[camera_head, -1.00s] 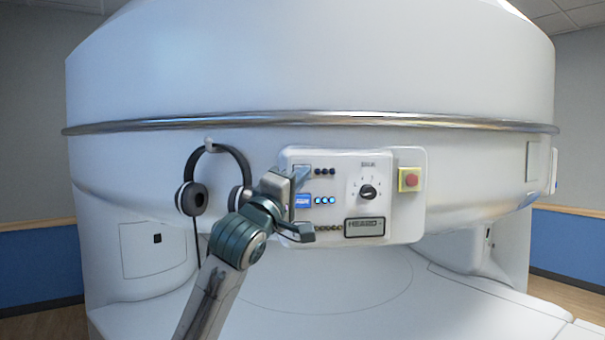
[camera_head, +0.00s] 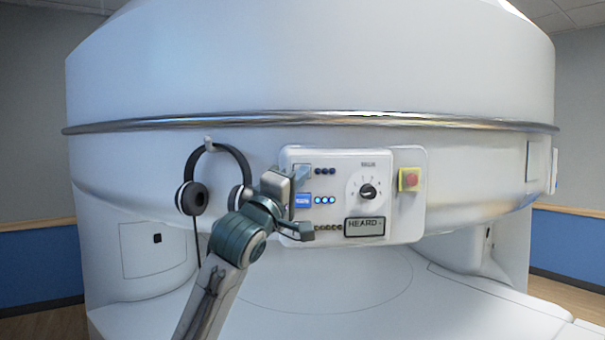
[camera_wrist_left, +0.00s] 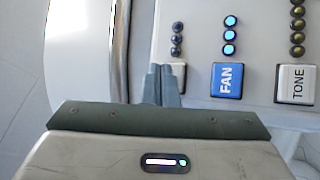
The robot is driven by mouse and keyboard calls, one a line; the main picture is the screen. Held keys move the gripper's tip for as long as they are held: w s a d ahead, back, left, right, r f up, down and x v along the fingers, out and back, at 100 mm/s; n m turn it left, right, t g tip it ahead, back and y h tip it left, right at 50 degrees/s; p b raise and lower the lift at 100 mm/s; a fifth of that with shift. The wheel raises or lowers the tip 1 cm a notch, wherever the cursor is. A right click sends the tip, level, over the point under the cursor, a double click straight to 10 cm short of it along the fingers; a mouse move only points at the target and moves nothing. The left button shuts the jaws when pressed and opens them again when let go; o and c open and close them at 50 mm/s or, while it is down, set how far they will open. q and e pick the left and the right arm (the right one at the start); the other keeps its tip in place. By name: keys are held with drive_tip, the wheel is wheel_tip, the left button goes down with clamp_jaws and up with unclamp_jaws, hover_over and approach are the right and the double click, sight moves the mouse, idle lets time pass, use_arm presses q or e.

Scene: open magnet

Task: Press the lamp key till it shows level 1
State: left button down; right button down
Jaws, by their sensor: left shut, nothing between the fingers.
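The top key (camera_wrist_left: 178,77) on the white panel is pale. Its label is hidden behind my fingers, so I cannot read whether it is the lamp key. The small lights beside it (camera_head: 325,171) are dark. My left gripper (camera_wrist_left: 163,84) is shut and empty, its fingertips at the left edge of that key in the wrist view. In the head view the left gripper (camera_head: 299,176) covers part of the key; I cannot tell whether it touches. Below is the blue FAN key (camera_head: 302,200), with lit blue lights. My right gripper is not in view.
The TONE key (camera_wrist_left: 296,83) has several amber lights. The panel also carries a dial (camera_head: 368,191), a red button on yellow (camera_head: 409,179) and a display (camera_head: 364,227) reading "HEARD". Headphones (camera_head: 193,198) hang left of the panel, close to my left arm.

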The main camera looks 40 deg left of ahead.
use_arm(q)
drive_tip(key=shift+w+a, duration=0.2)
drive_tip(key=shift+w+a, duration=0.3)
drive_tip(key=shift+w, duration=0.05)
idle(0.9)
drive_tip(key=shift+s+d, duration=0.1)
drive_tip(key=shift+s+d+b, duration=0.35)
drive_tip(key=shift+s+d, duration=0.1)
drive_tip(key=shift+s, duration=0.05)
idle(0.4)
drive_tip(key=s+d, duration=0.3)
drive_tip(key=shift+s+d, duration=0.15)
drive_tip(key=shift+s, duration=0.25)
drive_tip(key=shift+f, duration=0.15)
idle(0.5)
